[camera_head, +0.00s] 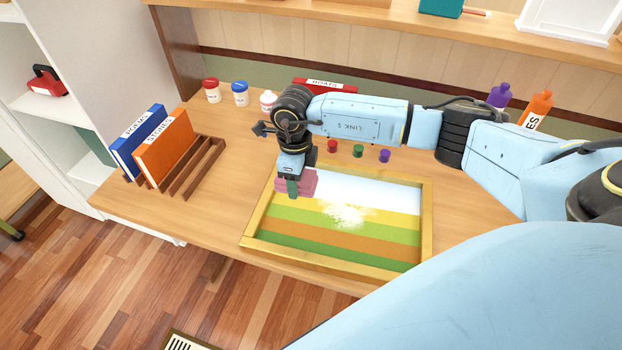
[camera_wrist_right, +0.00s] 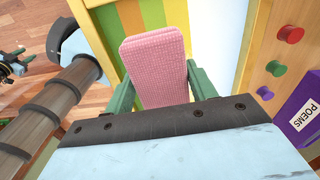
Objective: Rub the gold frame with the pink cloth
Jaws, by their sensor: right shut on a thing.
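The gold frame (camera_head: 427,225) lies flat on the wooden desk around a picture with white, yellow, green and orange bands. A pale, whitish patch shows on the picture near its middle. My right gripper (camera_head: 293,188) points down at the frame's left side, near the far left corner. It is shut on the pink cloth (camera_head: 311,184), which is a folded pad. In the right wrist view the pink cloth (camera_wrist_right: 153,68) sits between the green fingers, over the picture and near the frame's edge (camera_wrist_right: 247,45). I cannot tell if the cloth touches the frame.
A wooden rack (camera_head: 196,170) with a blue book (camera_head: 137,141) and an orange book (camera_head: 164,149) stands left of the frame. Several jars and small coloured knobs sit behind it. The desk's front left is clear.

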